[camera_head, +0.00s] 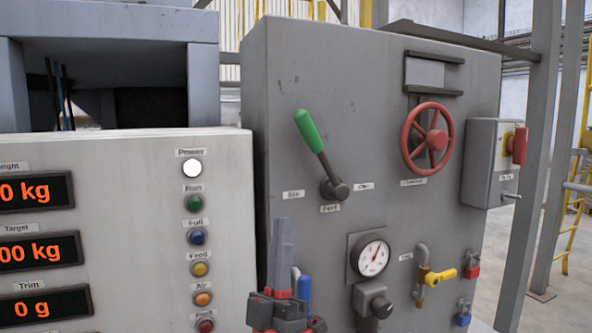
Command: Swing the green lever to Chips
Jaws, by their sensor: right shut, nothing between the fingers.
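The green lever (309,131) is on the front of the grey cabinet. Its dark shaft runs down to a round pivot (334,188), and the lever leans up and to the left. Small labels sit left, right and below the pivot; I cannot read surely which one says Chips. My right gripper (282,224) is at the bottom centre, fingers pointing up, shut and empty. It is below and left of the pivot, apart from the lever in the picture. My left gripper is not in view.
A red handwheel (427,138) is right of the lever. Below are a pressure gauge (370,257), a yellow valve handle (441,274) and a blue handle (304,292) beside my gripper. A panel (120,190) with displays and buttons stands left. The cabinet front around the lever is clear.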

